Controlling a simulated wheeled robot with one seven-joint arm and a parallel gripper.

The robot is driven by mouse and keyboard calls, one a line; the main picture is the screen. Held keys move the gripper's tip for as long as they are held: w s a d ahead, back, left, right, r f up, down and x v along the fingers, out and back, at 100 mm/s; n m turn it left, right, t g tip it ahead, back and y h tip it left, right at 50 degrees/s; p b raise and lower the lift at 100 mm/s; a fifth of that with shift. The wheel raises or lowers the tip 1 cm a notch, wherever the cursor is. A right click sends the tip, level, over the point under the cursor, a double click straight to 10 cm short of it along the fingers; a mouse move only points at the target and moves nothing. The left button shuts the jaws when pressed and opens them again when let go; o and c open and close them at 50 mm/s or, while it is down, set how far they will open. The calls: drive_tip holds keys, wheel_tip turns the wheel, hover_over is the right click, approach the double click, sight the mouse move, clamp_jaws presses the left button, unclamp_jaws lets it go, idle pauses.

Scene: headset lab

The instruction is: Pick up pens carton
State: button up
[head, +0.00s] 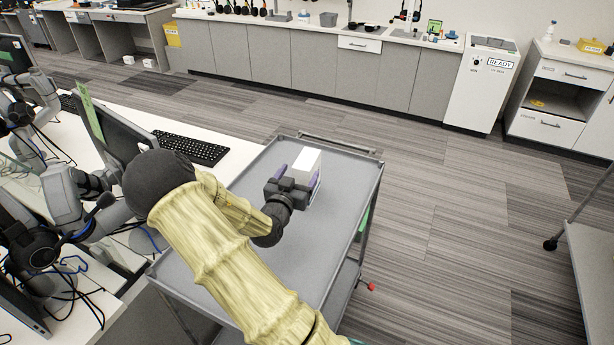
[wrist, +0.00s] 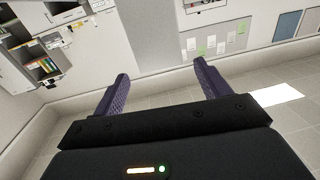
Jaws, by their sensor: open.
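A white box-shaped carton (head: 308,157) stands on the grey cart (head: 336,172), near its far end, in the head view. No label on it can be read, so I cannot tell whether it is the pens carton. My gripper (head: 299,173) is over the cart at the carton, with its purple fingers apart and the carton showing between and beyond them. Part of the carton is hidden behind the gripper, and I cannot tell whether a finger touches it. In the wrist view my gripper (wrist: 161,72) is open, with no carton visible between its fingers.
A white desk with a keyboard (head: 190,147), a monitor (head: 118,128) and headsets (head: 42,245) is at the left, close to the cart. Grey cabinets (head: 280,50) line the back wall.

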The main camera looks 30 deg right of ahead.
sight(304, 163)
drive_tip(key=shift+w+d, duration=0.15)
drive_tip(key=shift+d, duration=0.1)
drive_tip(key=x, duration=0.1)
drive_tip(key=p+x, duration=0.1)
drive_tip(key=x, duration=0.3)
drive_tip(key=shift+w+f, duration=0.2)
drive_tip(key=shift+f, duration=0.05)
drive_tip(key=shift+c, duration=0.3)
drive_tip(key=c, duration=1.5)
drive_tip(key=shift+c, duration=0.2)
wheel_tip(304, 163, up, 10)
drive_tip(key=shift+r, duration=0.1)
